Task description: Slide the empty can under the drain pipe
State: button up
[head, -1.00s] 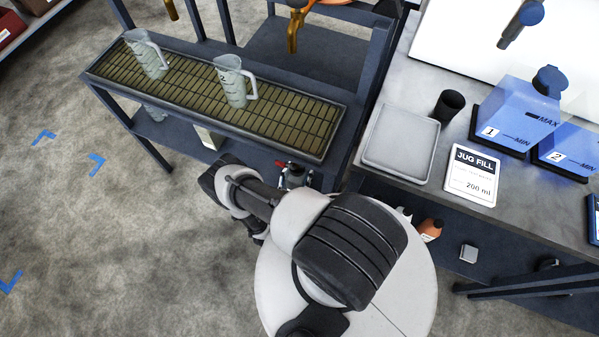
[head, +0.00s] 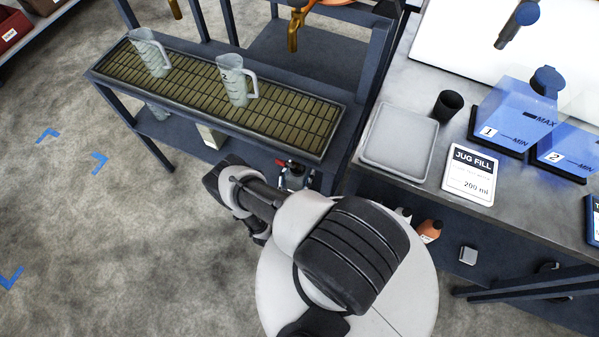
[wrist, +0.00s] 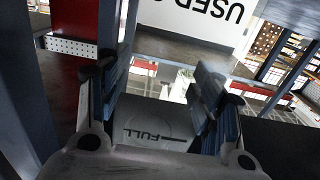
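In the wrist view, my gripper (wrist: 160,90) has its two blue-padded fingers spread apart. A grey surface marked "FULL" (wrist: 150,130), which looks like part of the can, lies low between the fingers; its near part is hidden by the gripper body. I cannot tell whether either finger touches it. In the head view my arm hides the gripper, and I cannot pick out the can or the drain pipe with certainty. A pale box-like thing (head: 211,136) shows partly on the lower shelf below the slatted tray.
A white "USED O..." sign (wrist: 190,20) appears upside down beyond the fingers, beside a dark post (wrist: 85,30). Two clear jugs (head: 236,85) stand on the slatted tray (head: 290,125). The counter (head: 425,60) is at right. Floor at left is open.

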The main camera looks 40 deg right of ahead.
jog(key=o, duration=0.3)
jog(key=shift+a, duration=0.1)
jog(key=v, duration=1.1)
jog(key=shift+s+a, duration=0.15)
jog(key=shift+a, duration=0.25)
